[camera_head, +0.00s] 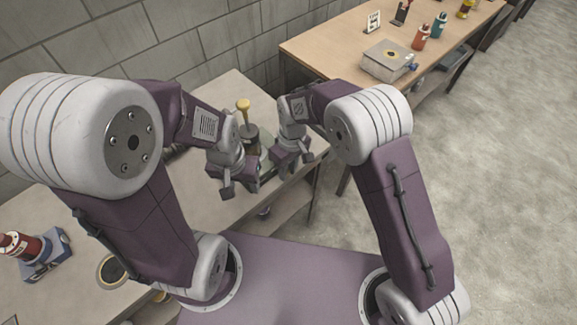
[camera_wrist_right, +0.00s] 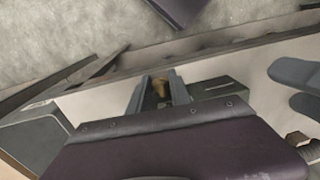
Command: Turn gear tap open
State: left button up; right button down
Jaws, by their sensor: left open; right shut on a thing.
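The gear tap (camera_head: 250,134) stands on the bench between my two grippers, a dark upright body with a yellow knob (camera_head: 243,105) on top. My grippers hide much of its lower part. My right gripper (camera_head: 288,163) is on its right side.
The near bench (camera_head: 200,185) runs along a block wall. A red bottle-like device (camera_head: 22,246) on a blue base stands at the lower left. A second table (camera_head: 335,48) at the upper right bears a grey box (camera_head: 388,60) and several bottles. The floor at the right is clear.

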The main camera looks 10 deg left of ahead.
jog(key=shift+s+a+r+t+h, duration=0.15)
jog(key=shift+s+t+h, duration=0.1)
jog(key=shift+t+h, duration=0.2)
jog(key=shift+t, duration=0.35)
jog(key=shift+f+t+h, duration=0.3)
jog(key=shift+h, duration=0.15)
pick_arm(q)
jog(key=shift+r, duration=0.25)
pick_arm(e)
jog(key=shift+r, duration=0.1)
jog(key=c, duration=1.2)
grip_release()
jog(key=shift+r, duration=0.1)
pick_arm(q)
notch_tip(320, 180, up, 8)
jog(key=p, duration=0.7)
jog(key=shift+f, duration=0.15)
pick_arm(e)
jog(key=r, duration=0.3)
jog(key=s+a+r, duration=0.1)
jog(key=r, duration=0.4)
jog(key=shift+s+a+r, duration=0.15)
jog(key=shift+s+r, duration=0.15)
jog(key=shift+r, duration=0.05)
